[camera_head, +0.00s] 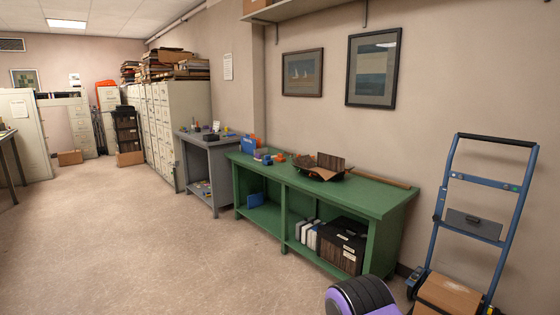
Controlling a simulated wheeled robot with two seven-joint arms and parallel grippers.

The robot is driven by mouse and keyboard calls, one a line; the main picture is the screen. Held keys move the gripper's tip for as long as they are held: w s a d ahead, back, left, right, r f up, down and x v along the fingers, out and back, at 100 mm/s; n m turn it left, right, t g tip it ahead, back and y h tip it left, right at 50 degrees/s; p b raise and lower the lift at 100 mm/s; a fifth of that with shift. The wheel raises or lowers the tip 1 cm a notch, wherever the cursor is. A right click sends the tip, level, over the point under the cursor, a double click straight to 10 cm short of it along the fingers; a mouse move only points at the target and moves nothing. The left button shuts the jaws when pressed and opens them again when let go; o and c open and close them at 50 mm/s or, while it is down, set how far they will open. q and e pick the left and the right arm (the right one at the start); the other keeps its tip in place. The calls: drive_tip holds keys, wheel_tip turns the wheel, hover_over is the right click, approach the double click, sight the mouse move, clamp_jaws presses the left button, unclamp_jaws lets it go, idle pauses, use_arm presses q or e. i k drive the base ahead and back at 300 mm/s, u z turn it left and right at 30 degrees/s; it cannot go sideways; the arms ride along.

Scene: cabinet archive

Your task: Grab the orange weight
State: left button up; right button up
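A small orange object (280,157) sits on top of the green bench (350,191), toward its left end. It may be the orange weight, but it is too small to tell its shape. Another orange patch (258,141) shows behind the blue item at the bench's far left end. Neither of my grippers is in view.
A blue binder-like item (248,144), a dark tray with an open box (318,168) and a grey side table (212,152) are near. A blue hand truck (490,205) with a carton (447,296) stands right. Floor left of the bench is clear.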

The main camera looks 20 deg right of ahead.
sight(280, 157)
drive_tip(key=u, duration=0.4)
drive_tip(key=i, duration=4.3)
drive_tip(key=z, duration=0.55)
drive_tip(key=i, duration=0.95)
drive_tip(key=z, duration=1.75)
drive_tip(key=i, duration=1)
drive_tip(key=z, duration=0.85)
